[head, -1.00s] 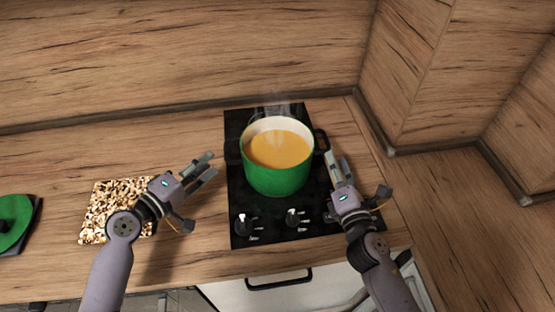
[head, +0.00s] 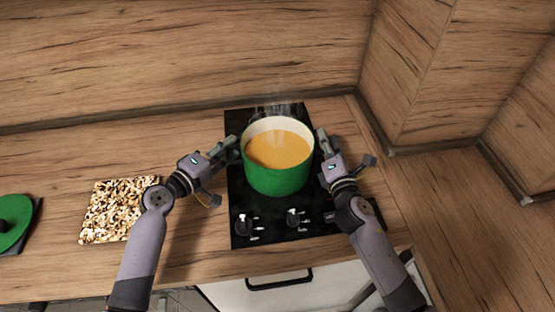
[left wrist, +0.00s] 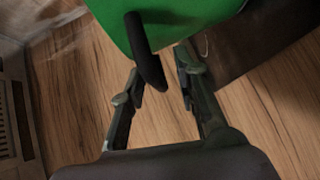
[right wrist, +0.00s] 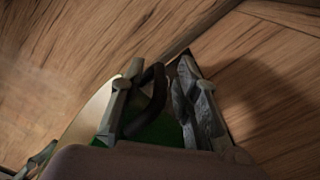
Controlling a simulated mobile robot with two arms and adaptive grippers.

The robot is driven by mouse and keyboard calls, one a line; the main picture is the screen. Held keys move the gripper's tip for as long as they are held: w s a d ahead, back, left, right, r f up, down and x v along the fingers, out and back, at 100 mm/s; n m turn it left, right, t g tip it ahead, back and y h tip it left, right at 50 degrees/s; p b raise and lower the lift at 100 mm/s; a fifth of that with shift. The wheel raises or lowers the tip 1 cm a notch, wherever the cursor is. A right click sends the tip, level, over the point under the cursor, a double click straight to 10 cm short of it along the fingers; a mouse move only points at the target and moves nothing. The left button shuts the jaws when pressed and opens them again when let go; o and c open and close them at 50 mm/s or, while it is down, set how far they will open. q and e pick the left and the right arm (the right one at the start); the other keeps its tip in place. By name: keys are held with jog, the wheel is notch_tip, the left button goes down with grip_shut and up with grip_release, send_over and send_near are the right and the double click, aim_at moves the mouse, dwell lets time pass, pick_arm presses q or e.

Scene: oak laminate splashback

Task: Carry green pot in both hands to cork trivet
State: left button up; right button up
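The green pot (head: 277,178), full of steaming orange soup, stands on the black hob. My left gripper (head: 228,147) is at the pot's left side. In the left wrist view its fingers (left wrist: 160,88) are apart, with the pot's black handle (left wrist: 147,55) at the gap between them, not clamped. My right gripper (head: 325,148) is at the pot's right side. In the right wrist view its fingers (right wrist: 158,85) are apart, with the other black handle (right wrist: 153,92) between them. The cork trivet (head: 113,212), a speckled square, lies on the counter at left, bare where visible.
The black hob (head: 240,208) has knobs (head: 292,217) along its front. A green lid (head: 12,222) lies on a dark board at the far left. Counter between trivet and hob is clear apart from my left arm. A wooden wall stands behind and at right.

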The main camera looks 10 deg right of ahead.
pick_arm(q)
grip_shut()
pick_arm(e)
grip_shut()
pick_arm(q)
jog(key=shift+f, duration=0.15)
pick_arm(e)
jog(key=shift+f, duration=0.1)
pick_arm(q)
jog(key=shift+w+r, duration=0.1)
jog(key=shift+r, duration=0.35)
pick_arm(e)
jog(key=shift+r, duration=0.45)
